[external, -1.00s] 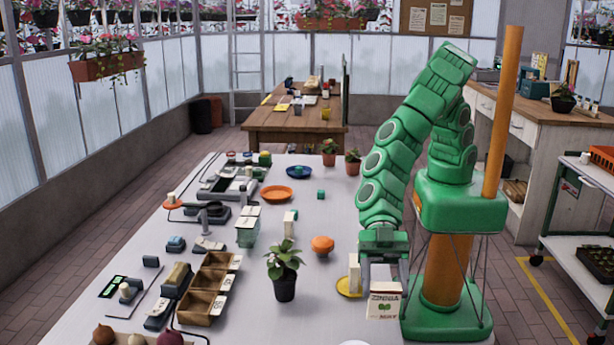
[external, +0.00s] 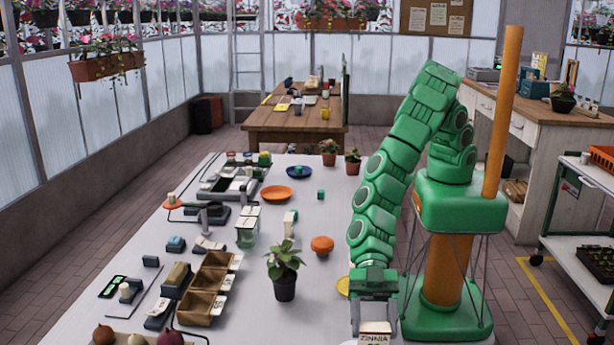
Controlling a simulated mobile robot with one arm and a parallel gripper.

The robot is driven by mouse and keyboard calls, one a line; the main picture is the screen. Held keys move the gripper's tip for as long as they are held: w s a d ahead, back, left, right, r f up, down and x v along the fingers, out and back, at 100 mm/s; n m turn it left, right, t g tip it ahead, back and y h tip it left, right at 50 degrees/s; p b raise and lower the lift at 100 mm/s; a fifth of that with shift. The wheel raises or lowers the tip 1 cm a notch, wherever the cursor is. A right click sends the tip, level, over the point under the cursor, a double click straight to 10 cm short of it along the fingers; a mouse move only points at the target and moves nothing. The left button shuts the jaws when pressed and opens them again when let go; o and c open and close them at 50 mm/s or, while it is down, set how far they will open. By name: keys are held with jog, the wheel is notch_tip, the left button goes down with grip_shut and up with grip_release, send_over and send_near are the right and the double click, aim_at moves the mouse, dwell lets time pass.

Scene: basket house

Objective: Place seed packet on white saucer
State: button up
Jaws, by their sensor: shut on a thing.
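My gripper (external: 374,318) points down at the bottom of the external view and is shut on the seed packet (external: 375,332), a pale packet lettered "ZINNIA". The packet's lower part is cut off by the picture's edge. A sliver of a white rounded thing (external: 349,342), perhaps the white saucer, shows at the bottom edge, left of the packet. Most of it is out of view, and I cannot tell whether the packet touches it. A yellow saucer (external: 343,286) lies behind my gripper, partly hidden by my arm.
A potted plant (external: 284,270) stands left of my gripper. An orange round object (external: 322,245) lies farther back. Wooden boxes (external: 207,300) and small tools crowd the table's left side. The white table (external: 310,310) is clear between the plant and my gripper.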

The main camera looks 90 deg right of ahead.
jog(key=shift+f, duration=0.2)
jog(key=o, duration=1)
jog(key=shift+d+r, duration=0.3)
jog(key=shift+d, duration=0.1)
jog(key=shift+v, duration=5.5)
jog(key=shift+f, duration=0.1)
